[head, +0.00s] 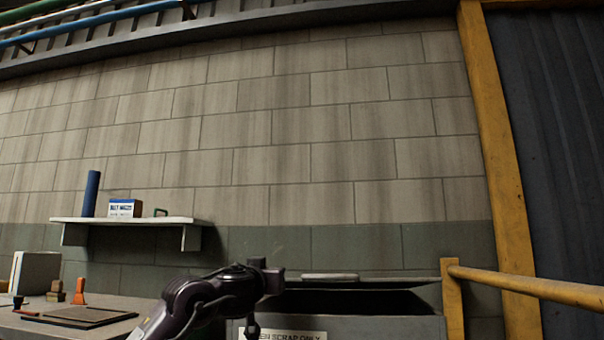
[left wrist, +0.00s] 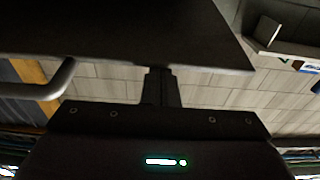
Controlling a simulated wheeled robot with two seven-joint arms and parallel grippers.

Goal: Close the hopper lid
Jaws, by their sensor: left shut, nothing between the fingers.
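The hopper (head: 385,330) is a dark bin at the bottom right of the head view, with a white label reading "SCRAP ONLY" on its front. Its lid (head: 400,282) appears open, with its upper edge at the back and a pale handle (head: 330,277) on that edge. My left gripper (head: 270,276) is beside the lid's left end, shut and empty. In the left wrist view its fingers (left wrist: 160,88) point at a dark panel (left wrist: 120,30), which seems to be the lid, with the handle (left wrist: 40,90) off to the left. Contact cannot be told. My right gripper is not in view.
A yellow rail (head: 530,286) and post stand right of the hopper. At left, a bench (head: 110,305) holds a dark board and small tools. A wall shelf (head: 130,221) above it carries a blue cylinder and a box. The wall above the hopper is clear.

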